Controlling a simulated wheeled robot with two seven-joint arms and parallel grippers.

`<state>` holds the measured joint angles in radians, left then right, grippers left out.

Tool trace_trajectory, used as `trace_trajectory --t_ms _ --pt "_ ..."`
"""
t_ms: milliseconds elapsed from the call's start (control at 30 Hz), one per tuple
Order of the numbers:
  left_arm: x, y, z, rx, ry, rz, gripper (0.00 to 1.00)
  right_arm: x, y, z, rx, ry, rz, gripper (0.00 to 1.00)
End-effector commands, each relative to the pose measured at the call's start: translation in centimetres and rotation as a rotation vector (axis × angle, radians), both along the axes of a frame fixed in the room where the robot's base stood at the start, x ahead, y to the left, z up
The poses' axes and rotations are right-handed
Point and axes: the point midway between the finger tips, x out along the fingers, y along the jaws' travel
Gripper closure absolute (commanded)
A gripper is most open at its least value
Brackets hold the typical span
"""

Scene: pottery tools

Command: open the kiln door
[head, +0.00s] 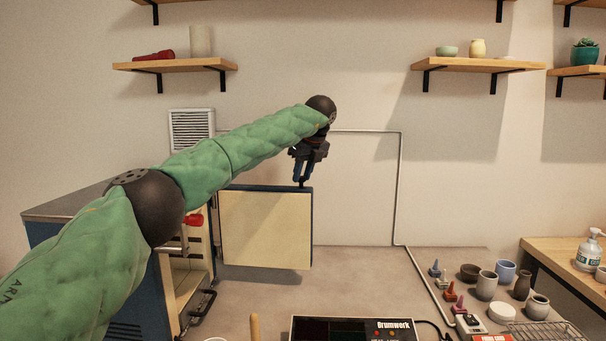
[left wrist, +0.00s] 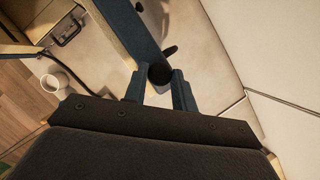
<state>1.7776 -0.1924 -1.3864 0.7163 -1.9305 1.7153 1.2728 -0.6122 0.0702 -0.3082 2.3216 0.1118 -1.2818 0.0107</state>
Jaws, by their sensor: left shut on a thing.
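The kiln (head: 183,262) stands at the left, partly hidden behind my left arm, with its pale interior showing. Its door (head: 265,228), a cream panel with a blue edge, stands swung out to the right of the kiln body. My left gripper (head: 301,181) is at the door's upper right corner. In the left wrist view, the fingers (left wrist: 160,92) are shut on a dark round handle (left wrist: 160,73) beside the blue door edge (left wrist: 118,30). My right gripper is out of view.
A worktop (head: 365,265) lies below, with several small pots and tools at the right. Wall shelves (head: 480,65) hang above. The space right of the door is clear.

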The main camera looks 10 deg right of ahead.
Motion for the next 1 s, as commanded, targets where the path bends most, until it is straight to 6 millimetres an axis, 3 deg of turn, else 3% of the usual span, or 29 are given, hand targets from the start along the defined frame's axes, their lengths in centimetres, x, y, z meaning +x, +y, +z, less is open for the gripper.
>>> trace_trajectory --t_ms 100,133,200,500,667,1000 --pt "0.0 0.0 -0.1 0.0 0.001 0.0 1.0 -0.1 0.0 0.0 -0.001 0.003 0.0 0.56" --pt "0.0 0.0 -0.1 0.0 0.001 0.0 0.67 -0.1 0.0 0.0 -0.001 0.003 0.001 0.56" --pt "0.0 0.0 -0.1 0.0 0.001 0.0 0.54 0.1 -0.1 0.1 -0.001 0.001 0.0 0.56" --pt "0.0 0.0 0.1 0.0 0.0 0.0 0.52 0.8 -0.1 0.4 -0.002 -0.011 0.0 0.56" --pt "-0.5 -0.3 1.3 0.0 -0.002 0.0 0.52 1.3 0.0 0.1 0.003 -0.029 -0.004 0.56" --pt "-2.2 -1.0 5.8 0.0 -0.001 0.0 0.52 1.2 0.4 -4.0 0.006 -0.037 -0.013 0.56"
